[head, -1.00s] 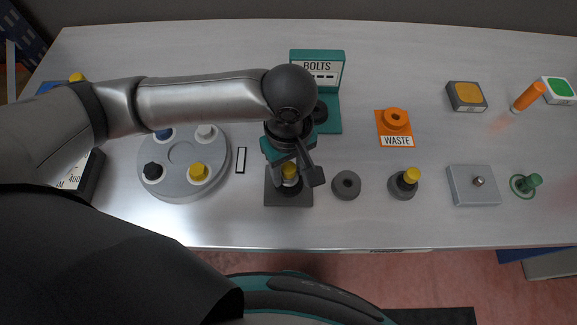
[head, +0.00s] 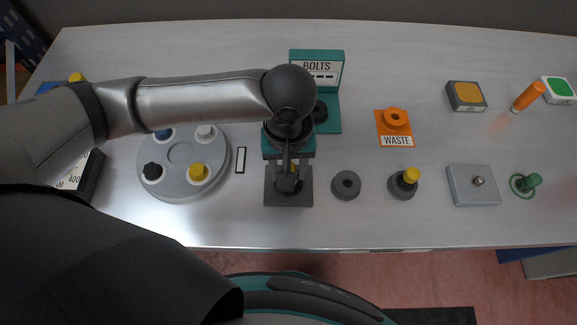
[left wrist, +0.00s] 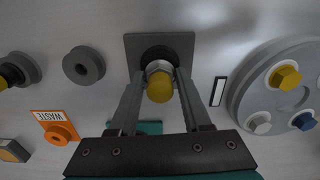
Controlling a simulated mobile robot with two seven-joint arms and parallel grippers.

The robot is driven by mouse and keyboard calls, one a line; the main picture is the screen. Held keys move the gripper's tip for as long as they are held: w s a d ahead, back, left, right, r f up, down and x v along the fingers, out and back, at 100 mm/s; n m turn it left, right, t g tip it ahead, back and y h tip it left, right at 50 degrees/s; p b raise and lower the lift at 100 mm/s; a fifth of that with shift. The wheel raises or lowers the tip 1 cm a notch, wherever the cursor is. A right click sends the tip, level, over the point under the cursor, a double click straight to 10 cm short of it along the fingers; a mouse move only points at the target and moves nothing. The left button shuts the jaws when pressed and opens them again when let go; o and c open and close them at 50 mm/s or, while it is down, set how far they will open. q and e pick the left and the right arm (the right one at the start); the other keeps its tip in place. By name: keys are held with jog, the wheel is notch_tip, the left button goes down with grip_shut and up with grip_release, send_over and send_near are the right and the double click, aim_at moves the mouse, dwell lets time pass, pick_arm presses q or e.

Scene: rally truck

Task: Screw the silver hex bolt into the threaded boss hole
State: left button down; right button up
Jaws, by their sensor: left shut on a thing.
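My left gripper (head: 289,184) points down over a dark square block with a round boss (head: 290,200). In the left wrist view its two fingers (left wrist: 160,80) are shut on a yellow-topped bolt (left wrist: 160,88) with a silver hex collar. The bolt stands upright at the dark round boss (left wrist: 159,52) on the square plate. The hole and thread are hidden beneath the bolt, so I cannot tell how deep it sits. My right gripper is not in view.
A round grey tray (head: 183,184) with several coloured bolts stands left. A teal BOLTS stand (head: 317,60) is behind. To the right are a grey ring (head: 346,186), a yellow-topped dark piece (head: 404,184), an orange WASTE holder (head: 395,122) and a grey plate (head: 474,198).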

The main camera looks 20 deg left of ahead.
pick_arm(q)
jog(key=m, duration=0.6)
jog(key=shift+m, duration=0.4)
jog(key=c, duration=0.6)
grip_release()
jog(key=shift+o, duration=0.2)
jog(key=n, duration=1.2)
jog(key=shift+c, duration=0.2)
